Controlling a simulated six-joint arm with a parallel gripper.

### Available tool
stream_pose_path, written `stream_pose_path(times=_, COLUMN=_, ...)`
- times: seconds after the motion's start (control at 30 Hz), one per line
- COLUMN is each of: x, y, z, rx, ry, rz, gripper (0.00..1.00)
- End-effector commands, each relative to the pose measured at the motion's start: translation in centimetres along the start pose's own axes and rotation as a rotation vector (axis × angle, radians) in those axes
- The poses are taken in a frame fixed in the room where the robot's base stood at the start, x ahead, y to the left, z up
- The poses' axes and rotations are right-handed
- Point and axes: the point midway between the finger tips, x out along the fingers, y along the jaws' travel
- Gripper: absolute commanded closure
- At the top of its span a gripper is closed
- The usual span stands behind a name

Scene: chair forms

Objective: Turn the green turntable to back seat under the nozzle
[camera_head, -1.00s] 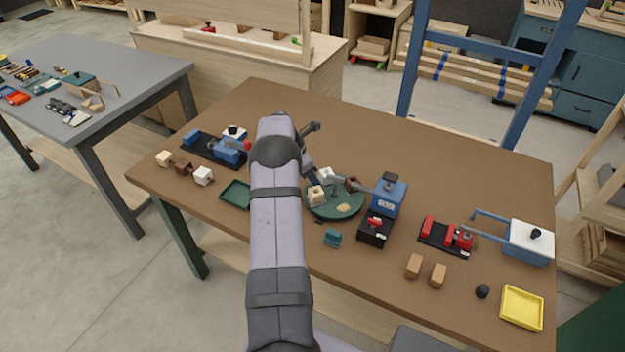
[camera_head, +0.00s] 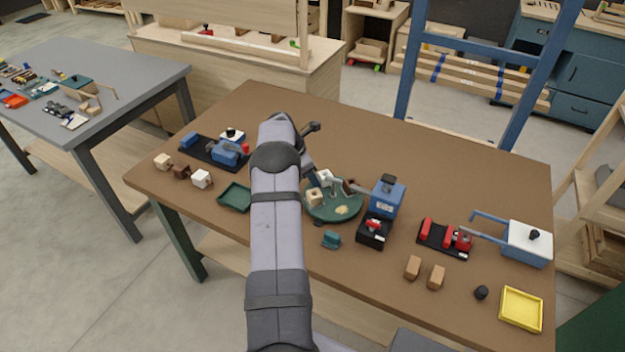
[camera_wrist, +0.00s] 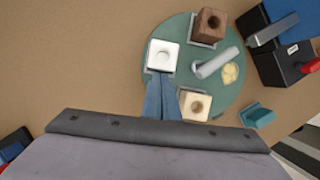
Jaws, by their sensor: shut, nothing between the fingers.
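The green turntable (camera_head: 335,213) stands mid-table; it also shows in the wrist view (camera_wrist: 185,82). On it are a white block (camera_wrist: 163,56), a brown block (camera_wrist: 209,24) and a beige block (camera_wrist: 195,104), each with a round mark or hole on top. A pale grey cylinder (camera_wrist: 214,63) shows beside a yellowish patch (camera_wrist: 230,73). The blue machine (camera_head: 389,194) is at the turntable's right, with a grey arm reaching left over it; I cannot make out the nozzle tip.
A teal block (camera_head: 331,240) lies in front of the turntable. A green tray (camera_head: 235,196) is to its left and a black base with red parts (camera_head: 446,238) to its right. The yellow tray (camera_head: 521,309) is at the front right. Bare table lies behind the turntable.

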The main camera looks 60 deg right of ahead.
Motion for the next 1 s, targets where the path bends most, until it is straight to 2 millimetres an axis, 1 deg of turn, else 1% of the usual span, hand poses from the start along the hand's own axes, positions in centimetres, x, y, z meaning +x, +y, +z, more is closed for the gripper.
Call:
stream_pose_path(times=0.47, x=0.3, y=0.4, z=0.6, rx=0.002, ry=-0.002, rz=0.002, gripper=1.00)
stream_pose_path(times=1.0, x=0.7, y=0.9, z=1.9, rx=0.001, ry=-0.004, rz=0.003, gripper=1.00)
